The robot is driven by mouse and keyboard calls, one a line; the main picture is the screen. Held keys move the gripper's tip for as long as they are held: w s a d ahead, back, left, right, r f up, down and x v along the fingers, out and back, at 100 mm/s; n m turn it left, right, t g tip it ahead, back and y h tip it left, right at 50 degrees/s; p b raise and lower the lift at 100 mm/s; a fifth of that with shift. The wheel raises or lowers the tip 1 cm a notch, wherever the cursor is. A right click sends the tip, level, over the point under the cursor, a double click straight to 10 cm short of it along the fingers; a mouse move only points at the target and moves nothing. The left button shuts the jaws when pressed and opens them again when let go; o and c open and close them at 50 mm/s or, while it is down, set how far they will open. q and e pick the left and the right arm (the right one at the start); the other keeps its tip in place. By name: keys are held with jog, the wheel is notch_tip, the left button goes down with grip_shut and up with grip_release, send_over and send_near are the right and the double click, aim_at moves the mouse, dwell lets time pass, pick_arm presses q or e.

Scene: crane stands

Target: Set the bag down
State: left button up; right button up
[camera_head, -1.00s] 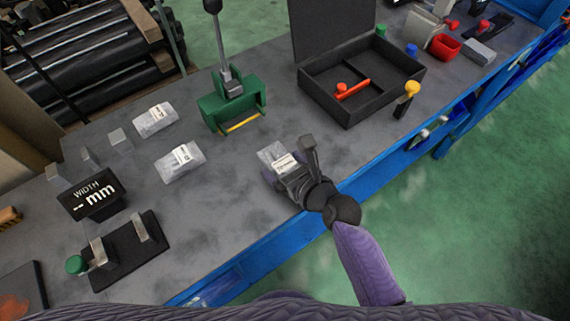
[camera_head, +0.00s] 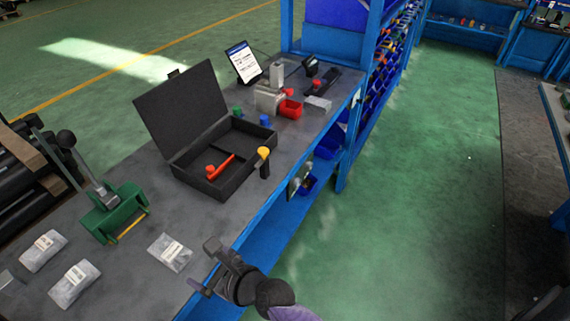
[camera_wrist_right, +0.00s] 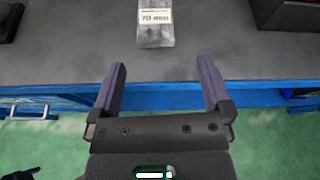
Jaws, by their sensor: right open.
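A clear bag with a white label (camera_head: 171,252) lies flat on the grey bench top near its front edge in the head view. In the right wrist view the bag (camera_wrist_right: 155,24) lies ahead of the fingertips, its label ending in "70 mm". My right gripper (camera_head: 206,265) is at the bench's front edge, apart from the bag. In the right wrist view the right gripper (camera_wrist_right: 162,78) has its fingers spread with nothing between them. Two more labelled bags (camera_head: 42,250) (camera_head: 74,283) lie further left. My left gripper is not in view.
A green lever press (camera_head: 118,212) stands behind the bag. An open black case (camera_head: 185,187) with a red tool stands to the right of the press, and a yellow-topped black handle (camera_head: 264,163) is at its front. Green floor is clear at right.

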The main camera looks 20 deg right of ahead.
jog(key=d+r+n+t+h, duration=0.25)
jog(key=d+r+n, duration=0.3)
jog(key=n, duration=0.75)
jog(key=s+d+f+n+g+h, duration=0.1)
jog(key=s+d+f+n+g, duration=0.15)
jog(key=s+f+n, duration=0.4)
jog(key=s+d+f+n+g+h, duration=0.1)
jog(key=s+d+f+g, duration=0.2)
jog(key=f, duration=0.7)
jog(key=s+d+f+n+g+h, duration=0.2)
jog(key=s+f+n, duration=0.2)
jog(key=s+f, duration=0.3)
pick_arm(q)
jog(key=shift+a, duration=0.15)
pick_arm(e)
jog(key=s+d+f+n+g, duration=0.2)
jog(key=s+d+f+n, duration=0.1)
jog(key=s, duration=0.5)
jog(key=s+d+f+n+g+h, duration=0.1)
jog(key=s+d+f+n+g, duration=0.2)
jog(key=s, duration=0.6)
notch_tip(320, 180, down, 2)
jog(key=shift+s+f, duration=0.1)
jog(key=shift+s, duration=0.05)
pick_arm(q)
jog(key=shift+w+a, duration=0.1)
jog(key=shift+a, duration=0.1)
pick_arm(e)
jog(key=shift+h, duration=0.25)
